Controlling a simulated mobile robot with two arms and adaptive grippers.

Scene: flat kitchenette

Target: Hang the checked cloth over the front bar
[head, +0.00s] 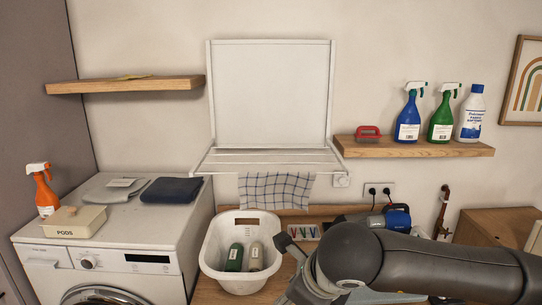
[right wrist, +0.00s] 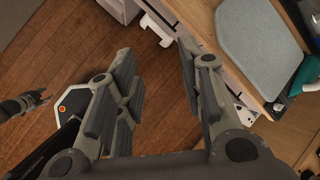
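The blue-and-white checked cloth (head: 278,190) hangs down from the front bar (head: 225,173) of the white wall rack, right of the bar's middle. Its lower edge hangs free above the laundry basket, and whether a back part hangs behind the bar is hidden. My right gripper (head: 290,268) is low at the basket's right side, below and apart from the cloth. In the right wrist view its fingers (right wrist: 157,50) are spread with nothing between them. A dark gripper-like part at that view's left edge seems to be my left gripper (right wrist: 25,104); its fingers are unclear.
A white laundry basket (head: 212,258) with two bottles stands below the cloth on the wooden counter. The washing machine (head: 130,225) is at left. A shelf (head: 420,148) with spray bottles is at right. A grey board (right wrist: 258,45) lies on the counter; wooden floor shows below.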

